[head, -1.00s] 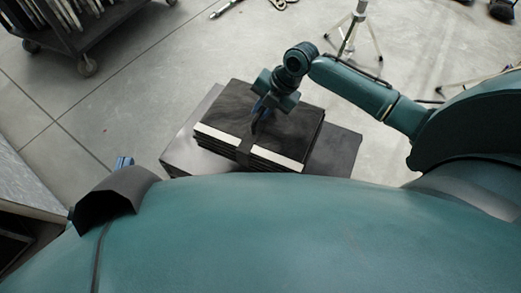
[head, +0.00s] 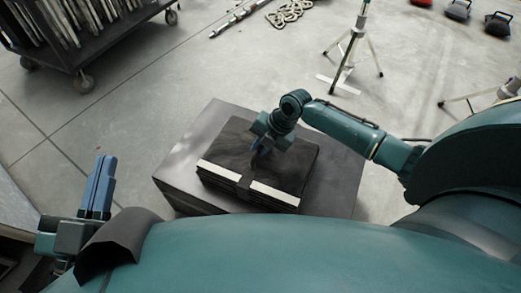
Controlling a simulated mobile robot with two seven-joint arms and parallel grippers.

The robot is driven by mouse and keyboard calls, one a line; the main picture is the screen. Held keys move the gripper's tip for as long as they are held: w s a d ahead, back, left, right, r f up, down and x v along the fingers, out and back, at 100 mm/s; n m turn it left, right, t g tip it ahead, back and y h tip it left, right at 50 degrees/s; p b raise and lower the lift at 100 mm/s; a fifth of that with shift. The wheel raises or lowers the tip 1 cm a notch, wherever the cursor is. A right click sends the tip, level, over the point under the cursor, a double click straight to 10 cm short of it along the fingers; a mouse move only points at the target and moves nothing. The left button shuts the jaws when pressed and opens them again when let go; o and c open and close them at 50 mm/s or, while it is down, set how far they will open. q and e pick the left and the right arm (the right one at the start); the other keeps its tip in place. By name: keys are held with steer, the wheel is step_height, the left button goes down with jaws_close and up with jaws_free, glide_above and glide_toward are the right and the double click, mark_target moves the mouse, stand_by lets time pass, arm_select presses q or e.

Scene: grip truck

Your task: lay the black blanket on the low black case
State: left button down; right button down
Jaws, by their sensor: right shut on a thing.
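The folded black blanket (head: 222,145) has white edge bands and a dark strap around its middle. It lies flat over the low black case (head: 181,171), whose top shows on the left, behind and on the right. I cannot tell whether the blanket's underside touches the case everywhere. My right gripper (head: 259,152) points down and is shut on the blanket near its middle; the grip point is partly hidden by the gripper. My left gripper (head: 102,185) is at the lower left, away from the case, with its blue fingers together and empty.
A dark cart (head: 100,35) with upright panels stands at the upper left. A light stand (head: 350,55) is behind the case on the right. Clear concrete floor surrounds the case's left and back.

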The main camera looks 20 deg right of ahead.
steer(key=shift+w, duration=0.1)
steer(key=shift+f, duration=0.1)
steer(key=c, duration=1.8)
jaws_free()
steer(key=shift+f, duration=0.15)
steer(key=o, duration=0.4)
